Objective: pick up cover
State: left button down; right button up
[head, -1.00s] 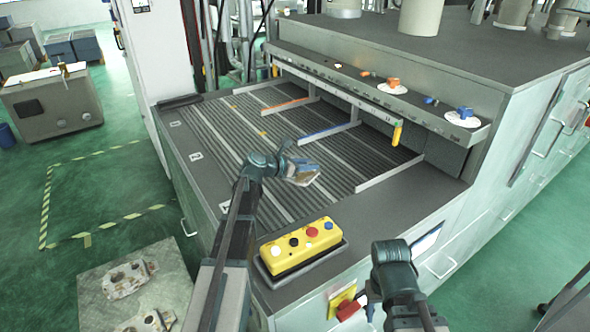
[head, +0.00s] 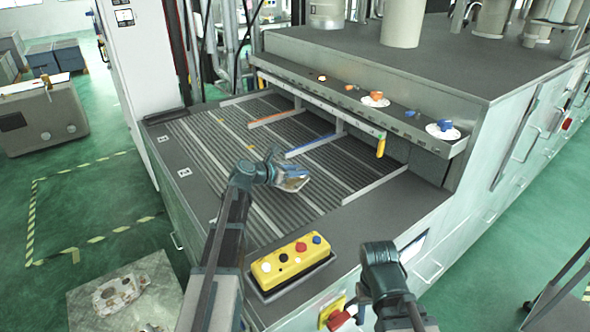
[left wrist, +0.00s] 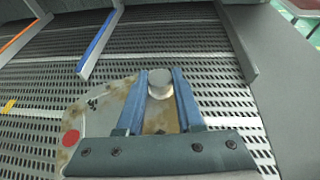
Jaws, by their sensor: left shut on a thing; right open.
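The cover, a flat grey metal casting with brown stains and a red dot, shows in the left wrist view (left wrist: 98,112) under my left gripper (left wrist: 160,85). The blue fingers are shut on a round boss of the cover. In the head view the cover (head: 292,184) is small and partly hidden by my left gripper (head: 285,172), above the slatted conveyor bed (head: 215,150). I cannot tell whether it touches the bed. My right gripper (head: 400,315) is at the lower edge of the head view, in front of the machine, its fingers hardly visible.
A yellow button box (head: 290,262) sits on the machine's front ledge. Blue (head: 310,146) and orange (head: 275,117) divider rails cross the bed. A shelf with knobs (head: 375,110) overhangs the bed's back. Castings lie on a pale floor mat (head: 90,315) at lower left.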

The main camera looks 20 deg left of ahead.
pick_arm(q)
jog(key=s+d+r+p, duration=0.1)
jog(key=s+d, duration=0.8)
jog(key=d, duration=0.3)
